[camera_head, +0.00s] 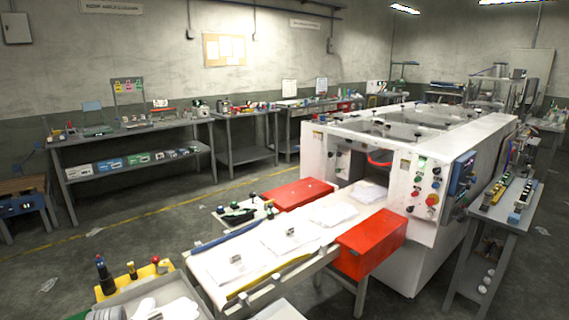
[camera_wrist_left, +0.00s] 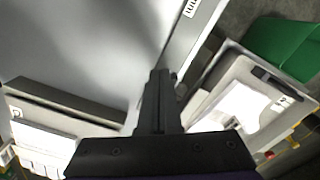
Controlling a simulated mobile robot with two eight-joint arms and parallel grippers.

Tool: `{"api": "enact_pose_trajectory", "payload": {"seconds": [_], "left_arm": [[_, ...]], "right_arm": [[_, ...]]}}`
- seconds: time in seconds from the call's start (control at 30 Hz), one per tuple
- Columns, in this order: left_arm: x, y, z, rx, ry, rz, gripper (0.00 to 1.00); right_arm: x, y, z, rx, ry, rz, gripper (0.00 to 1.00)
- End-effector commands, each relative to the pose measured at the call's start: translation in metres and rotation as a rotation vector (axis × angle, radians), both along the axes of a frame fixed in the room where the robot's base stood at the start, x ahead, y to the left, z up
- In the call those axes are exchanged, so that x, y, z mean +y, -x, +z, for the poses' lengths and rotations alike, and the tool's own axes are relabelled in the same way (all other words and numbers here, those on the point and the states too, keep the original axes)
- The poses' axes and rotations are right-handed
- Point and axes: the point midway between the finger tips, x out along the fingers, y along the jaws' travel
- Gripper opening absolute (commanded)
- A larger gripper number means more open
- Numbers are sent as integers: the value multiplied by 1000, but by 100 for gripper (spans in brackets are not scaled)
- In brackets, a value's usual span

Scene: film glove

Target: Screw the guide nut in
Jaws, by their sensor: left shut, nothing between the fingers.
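My left gripper (camera_wrist_left: 158,80) shows in the left wrist view as dark fingers closed together, with nothing held between them. A pale grey smooth panel lies beyond the fingertips; I cannot tell whether they touch it. Neither gripper shows in the head view. I cannot make out the guide nut in either view. The large white machine (camera_head: 340,150) stands in the middle right of the head view, with a red-trimmed opening, buttons and a control screen. Its white infeed bed (camera_head: 215,268) runs toward the lower left, with small metal blocks and white sheets on it.
Red boxes (camera_head: 370,243) flank the bed. A yellow tool holder (camera_head: 138,277) stands at the lower left. A side bench (camera_head: 500,215) stands right of the machine. A long workbench (camera_head: 130,133) lines the back wall. Open floor lies at left. A green bin (camera_wrist_left: 285,48) shows in the wrist view.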

Motion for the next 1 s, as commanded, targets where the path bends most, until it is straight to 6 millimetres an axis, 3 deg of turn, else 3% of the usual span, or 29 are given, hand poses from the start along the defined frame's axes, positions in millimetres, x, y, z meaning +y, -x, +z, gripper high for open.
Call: {"api": "enact_pose_trajectory", "payload": {"seconds": [1.0], "left_arm": [[18, -7, 0, 0, 0, 0, 0]], "right_arm": [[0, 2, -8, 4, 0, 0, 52]]}}
